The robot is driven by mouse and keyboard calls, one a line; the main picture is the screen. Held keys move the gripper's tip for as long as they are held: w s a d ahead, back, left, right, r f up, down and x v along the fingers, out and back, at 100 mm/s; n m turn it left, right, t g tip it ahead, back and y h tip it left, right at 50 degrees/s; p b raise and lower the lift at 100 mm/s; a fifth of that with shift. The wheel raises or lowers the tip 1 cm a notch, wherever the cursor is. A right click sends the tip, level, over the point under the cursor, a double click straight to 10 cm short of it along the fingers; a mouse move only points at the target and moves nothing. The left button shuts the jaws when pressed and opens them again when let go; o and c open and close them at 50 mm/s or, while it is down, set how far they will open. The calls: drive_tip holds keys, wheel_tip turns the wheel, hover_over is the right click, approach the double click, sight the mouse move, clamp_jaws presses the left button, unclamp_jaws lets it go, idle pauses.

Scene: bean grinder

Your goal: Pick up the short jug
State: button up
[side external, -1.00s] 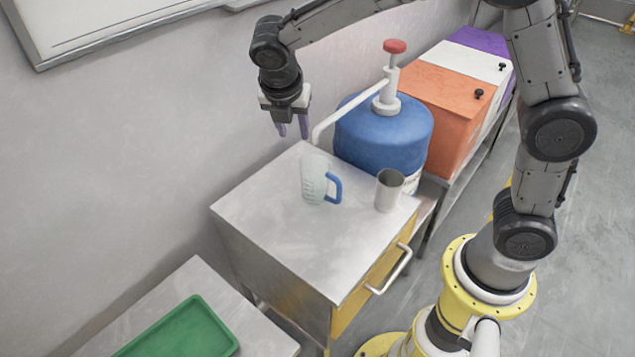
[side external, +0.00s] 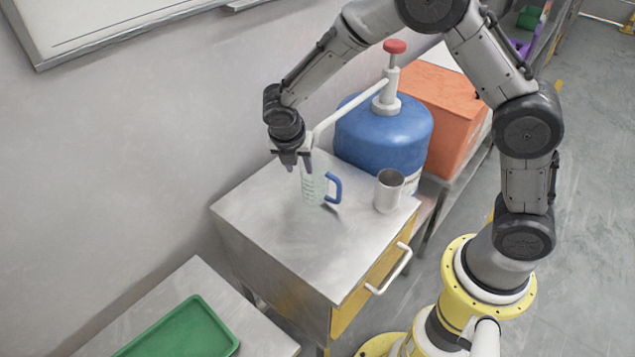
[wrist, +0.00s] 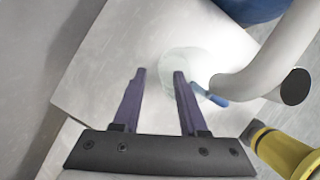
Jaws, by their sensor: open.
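The jug (side external: 315,190) is a clear cup with markings and a blue handle. It stands upright on the metal cabinet top (side external: 265,220), with its handle toward the right. My gripper (side external: 303,163) is at the jug's rim, pointing down, with its purple fingers apart. In the wrist view the jug (wrist: 190,62) shows pale beyond the fingertips, partly hidden by the right finger and the white spout. My gripper (wrist: 158,74) is open there with nothing between its fingers. I cannot tell whether a finger touches the rim.
A metal cup (side external: 389,191) stands right of the jug. A blue tank (side external: 385,138) with a red-topped pump is behind, its white spout (side external: 350,106) reaching close to my gripper. An orange box (side external: 445,110) stands farther back. A green tray (side external: 185,330) lies front left. The cabinet's front left is clear.

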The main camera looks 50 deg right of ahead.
drive_tip(key=shift+x, duration=1.45)
drive_tip(key=shift+c, duration=0.3)
clamp_jaws()
